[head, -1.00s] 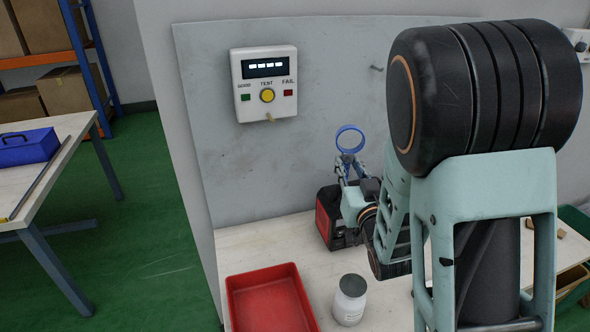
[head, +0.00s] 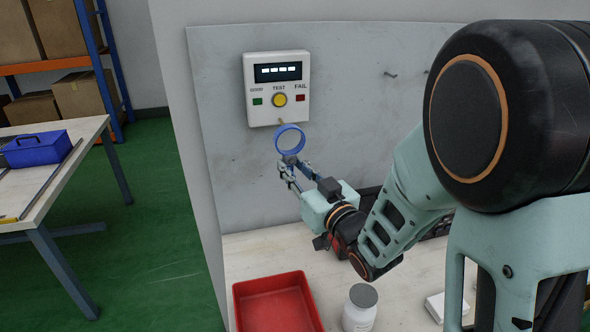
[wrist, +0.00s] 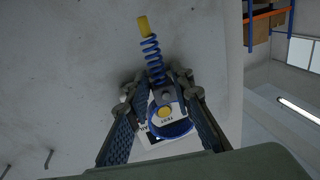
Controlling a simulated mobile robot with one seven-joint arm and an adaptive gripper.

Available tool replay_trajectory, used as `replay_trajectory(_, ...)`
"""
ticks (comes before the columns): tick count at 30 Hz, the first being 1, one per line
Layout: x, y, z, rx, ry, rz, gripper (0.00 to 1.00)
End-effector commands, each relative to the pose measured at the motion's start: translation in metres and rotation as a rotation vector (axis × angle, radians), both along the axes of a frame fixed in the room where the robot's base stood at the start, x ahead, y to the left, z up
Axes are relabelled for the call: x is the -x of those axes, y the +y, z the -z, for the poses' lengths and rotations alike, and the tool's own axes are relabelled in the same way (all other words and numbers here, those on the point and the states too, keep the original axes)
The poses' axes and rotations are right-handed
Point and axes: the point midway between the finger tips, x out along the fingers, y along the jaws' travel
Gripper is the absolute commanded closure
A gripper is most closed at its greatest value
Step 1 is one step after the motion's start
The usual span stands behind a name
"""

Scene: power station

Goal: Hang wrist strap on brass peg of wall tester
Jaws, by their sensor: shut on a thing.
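The wall tester (head: 277,88) is a white box with a dark display, a yellow test button and green and red markers. Its brass peg (head: 281,121) sticks out at the bottom edge. My gripper (head: 289,164) is shut on the wrist strap and holds its blue loop (head: 290,139) upright, just below the tester. The loop's top edge overlaps the peg's lower end in the head view; I cannot tell whether the peg is inside it. In the wrist view, the strap's coiled blue cord (wrist: 152,55) with a yellow end sticks out beyond my fingers (wrist: 163,95), and the loop partly covers the tester.
A red tray (head: 275,303) and a white jar (head: 360,308) stand on the pale bench below. Several small hooks or pegs (head: 391,75) are on the wall panel to the right. A side table with a blue toolbox (head: 38,148) stands at left.

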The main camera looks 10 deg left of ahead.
Motion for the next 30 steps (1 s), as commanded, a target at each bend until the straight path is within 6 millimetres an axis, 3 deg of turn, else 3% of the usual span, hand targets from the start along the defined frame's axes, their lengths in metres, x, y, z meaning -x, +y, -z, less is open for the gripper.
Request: replay_trajectory(30, -0.055, 0.027, 0.004, 0.001, 0.000, 0.000, 1.00)
